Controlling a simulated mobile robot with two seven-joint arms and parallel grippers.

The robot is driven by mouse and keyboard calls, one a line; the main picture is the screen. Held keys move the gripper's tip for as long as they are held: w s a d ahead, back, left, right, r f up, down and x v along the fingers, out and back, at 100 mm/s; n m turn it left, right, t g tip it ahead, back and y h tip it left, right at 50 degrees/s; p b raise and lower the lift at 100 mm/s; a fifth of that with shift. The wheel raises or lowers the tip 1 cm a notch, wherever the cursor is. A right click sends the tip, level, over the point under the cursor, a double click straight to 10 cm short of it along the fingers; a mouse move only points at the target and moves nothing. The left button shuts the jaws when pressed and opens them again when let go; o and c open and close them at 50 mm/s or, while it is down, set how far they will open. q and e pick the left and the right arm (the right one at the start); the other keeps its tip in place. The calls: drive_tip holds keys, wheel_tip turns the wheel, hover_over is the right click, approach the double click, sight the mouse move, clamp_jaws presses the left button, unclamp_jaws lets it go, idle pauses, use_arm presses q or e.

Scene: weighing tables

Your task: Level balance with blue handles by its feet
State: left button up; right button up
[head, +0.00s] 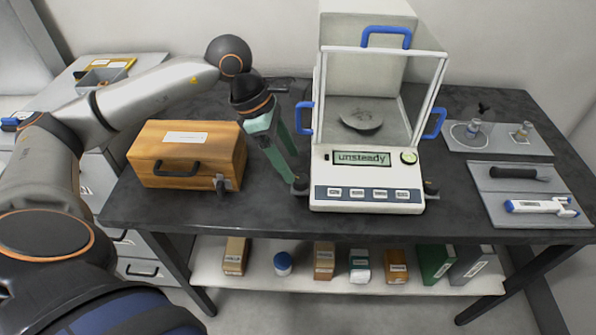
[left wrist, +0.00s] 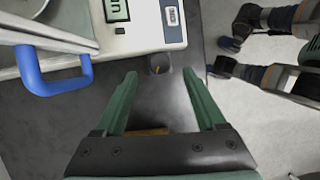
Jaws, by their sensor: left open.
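The balance (head: 367,179) is white, with blue handles (head: 305,118) and a glass draft shield around its pan (head: 361,117). Its display (head: 362,159) reads "unsteady". A round bubble level (head: 409,156) sits right of the display; I cannot tell where its bubble lies. A dark left foot (head: 299,188) and right foot (head: 431,188) stick out at the front corners. My left gripper (head: 297,170) has green fingers, is open and reaches down at the left foot. In the left wrist view the foot (left wrist: 160,64) lies just beyond the gap between the fingertips (left wrist: 159,76).
An orange-brown wooden case (head: 187,150) stands left of my gripper on the dark table (head: 265,215). Grey trays with small weights (head: 497,138) and tools (head: 528,190) lie at the right. Boxes and a jar stand on the lower shelf (head: 300,286).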

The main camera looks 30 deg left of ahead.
sight(301, 179)
use_arm(q)
drive_tip(key=x, duration=0.5)
drive_tip(key=shift+r, duration=0.1)
clamp_jaws()
idle(0.5)
